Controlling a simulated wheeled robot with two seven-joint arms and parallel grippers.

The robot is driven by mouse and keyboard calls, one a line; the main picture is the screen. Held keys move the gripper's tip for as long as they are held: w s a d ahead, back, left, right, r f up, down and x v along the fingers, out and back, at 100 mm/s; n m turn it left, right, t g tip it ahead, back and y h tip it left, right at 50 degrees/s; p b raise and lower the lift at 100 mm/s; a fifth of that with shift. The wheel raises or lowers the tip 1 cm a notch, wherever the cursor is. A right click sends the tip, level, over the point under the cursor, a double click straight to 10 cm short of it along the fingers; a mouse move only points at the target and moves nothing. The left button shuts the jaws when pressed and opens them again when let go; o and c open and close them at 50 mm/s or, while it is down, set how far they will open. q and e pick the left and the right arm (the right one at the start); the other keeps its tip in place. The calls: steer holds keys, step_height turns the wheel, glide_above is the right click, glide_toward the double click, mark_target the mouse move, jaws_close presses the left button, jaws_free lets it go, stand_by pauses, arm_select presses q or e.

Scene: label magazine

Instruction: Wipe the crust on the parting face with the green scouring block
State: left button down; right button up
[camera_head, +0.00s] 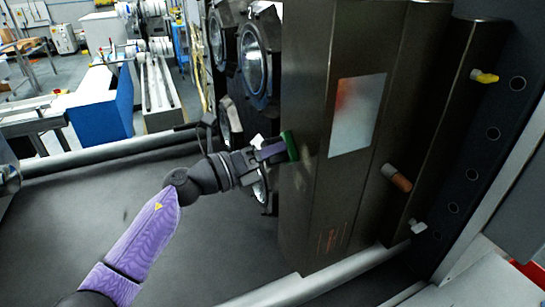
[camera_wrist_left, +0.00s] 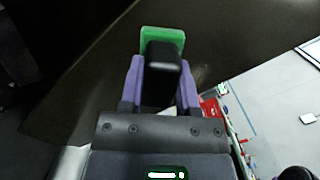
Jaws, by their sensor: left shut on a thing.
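My left gripper (camera_head: 270,151) is shut on the green scouring block (camera_head: 290,146). In the left wrist view its two purple fingers flank the block's black handle, and the green pad (camera_wrist_left: 152,39) shows beyond the handle. The dark parting face (camera_head: 305,205) stands upright at the pad's right in the head view. The pad is at or very near this face; I cannot tell whether it touches. A faint pale patch, perhaps the crust (camera_head: 304,155), shows just right of the pad. Pale specks also show beside the right finger in the wrist view. My right gripper is not in view.
Large round metal fittings (camera_head: 259,62) sit left of the face, above and behind my gripper. A shiny plate (camera_head: 357,112) and small plugs, one orange (camera_head: 397,178), are on the block's right side. The dark floor area (camera_head: 215,245) below my left arm is clear.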

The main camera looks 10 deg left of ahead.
arm_select(q)
steer(key=v, duration=0.6)
steer(key=shift+w+a+r, duration=0.15)
steer(key=shift+w+r, duration=0.1)
steer(key=shift+r, duration=0.05)
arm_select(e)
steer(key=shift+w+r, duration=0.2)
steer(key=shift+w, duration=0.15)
arm_select(q)
steer(key=v, duration=0.3)
steer(key=shift+w+r, duration=0.1)
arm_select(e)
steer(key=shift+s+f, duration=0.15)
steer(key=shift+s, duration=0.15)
arm_select(q)
steer(key=w+d+f+b, duration=0.3)
steer(key=d+f+b, duration=0.1)
steer(key=d+b, duration=0.1)
steer(key=shift+w+d+f, duration=0.25)
steer(key=shift+w+d, duration=0.05)
steer(key=shift+w, duration=0.1)
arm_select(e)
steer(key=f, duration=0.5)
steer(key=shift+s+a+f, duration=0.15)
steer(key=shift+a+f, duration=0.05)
